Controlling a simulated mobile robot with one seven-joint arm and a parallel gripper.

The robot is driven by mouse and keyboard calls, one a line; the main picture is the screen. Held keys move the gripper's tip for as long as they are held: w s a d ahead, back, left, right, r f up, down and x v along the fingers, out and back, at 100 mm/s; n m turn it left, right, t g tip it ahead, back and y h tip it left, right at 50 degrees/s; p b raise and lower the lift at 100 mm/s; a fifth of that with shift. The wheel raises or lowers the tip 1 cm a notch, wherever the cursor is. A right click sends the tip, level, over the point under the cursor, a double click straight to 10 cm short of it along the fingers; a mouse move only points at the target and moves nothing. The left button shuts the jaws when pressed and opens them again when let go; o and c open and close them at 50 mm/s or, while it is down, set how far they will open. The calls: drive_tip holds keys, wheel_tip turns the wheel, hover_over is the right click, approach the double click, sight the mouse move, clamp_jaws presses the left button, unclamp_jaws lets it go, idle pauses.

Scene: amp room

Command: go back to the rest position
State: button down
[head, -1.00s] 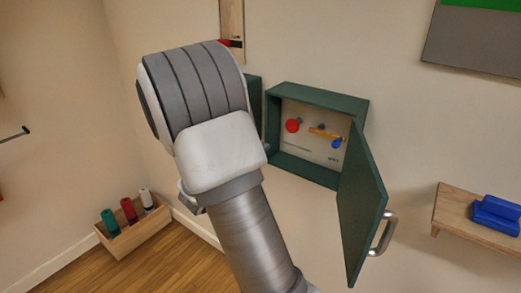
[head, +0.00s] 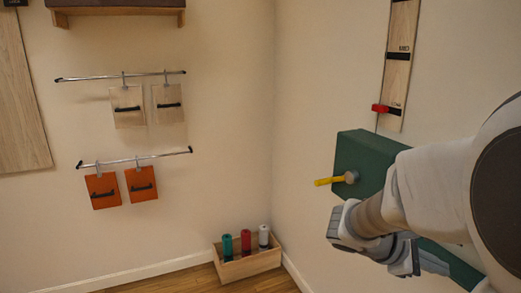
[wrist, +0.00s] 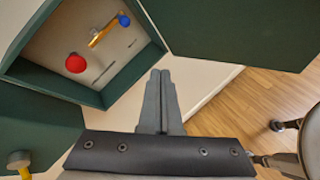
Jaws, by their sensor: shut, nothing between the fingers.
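My gripper (wrist: 160,75) is shut and empty in the wrist view, its two fingers together. It appears in front of an open green cabinet (wrist: 55,78), with no visible contact. Inside the cabinet are a red knob (wrist: 75,63), an orange bar (wrist: 103,32) and a blue knob (wrist: 124,20). The cabinet's open door (wrist: 240,30) fills the upper right. In the head view my arm reaches in from the right and covers most of the open cabinet; the fingertips cannot be made out there.
A green box (head: 360,150) with a yellow handle (head: 329,181) is on the right wall, close to my arm. A wooden crate (head: 250,265) with coloured cylinders stands in the floor corner. Rails with hanging orange plates (head: 103,191) are on the left wall.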

drive_tip(key=s+a+r+m+t+y, duration=0.1)
drive_tip(key=s+a+m+y, duration=0.4)
drive_tip(key=a, duration=0.5)
drive_tip(key=s+a+r+m+t+y, duration=0.2)
drive_tip(key=s+a+m+t+y, duration=0.2)
drive_tip(key=a, duration=0.6)
drive_tip(key=s+m+y, duration=0.1)
drive_tip(key=m+y, duration=0.1)
drive_tip(key=y, duration=0.1)
drive_tip(key=shift+s+a, duration=0.2)
drive_tip(key=shift+d, duration=0.1)
